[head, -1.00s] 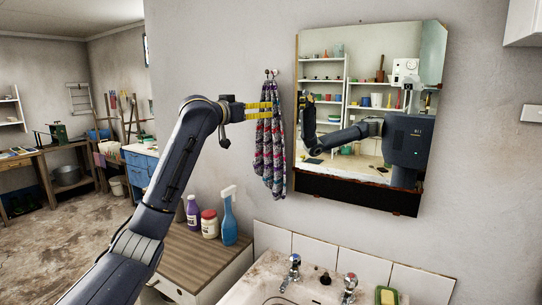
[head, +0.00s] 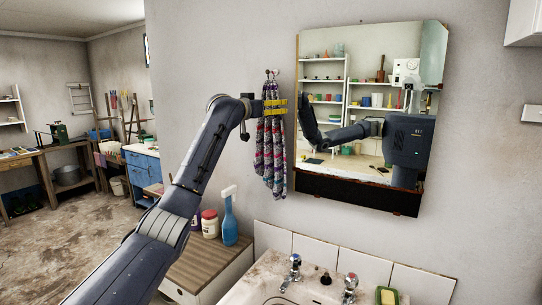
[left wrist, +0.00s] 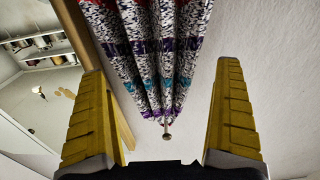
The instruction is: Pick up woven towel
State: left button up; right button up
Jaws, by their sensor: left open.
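The woven towel (head: 270,160) hangs in folds from a wall hook left of the mirror, patterned in grey, purple, red and teal. My left gripper (head: 276,107) is at the upper part of the towel in the head view, its yellow fingers level and one above the other. In the left wrist view the two yellow fingers (left wrist: 165,118) are wide apart, with the towel (left wrist: 150,50) and its hook (left wrist: 167,132) showing between them. No finger visibly touches the cloth there. My right gripper is not in view.
The mirror (head: 375,100) is on the wall close right of the towel. Below are a cabinet (head: 205,262) with a blue spray bottle (head: 229,220) and a white jar (head: 209,224), and the stained washtrough (head: 262,284) with taps. A yellow-green sponge (head: 387,296) lies at its right.

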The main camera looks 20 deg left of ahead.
pick_arm(q)
jog(key=shift+x, duration=1.4)
jog(key=c, duration=1.6)
jog(key=shift+c, duration=0.6)
jog(key=shift+r, duration=0.15)
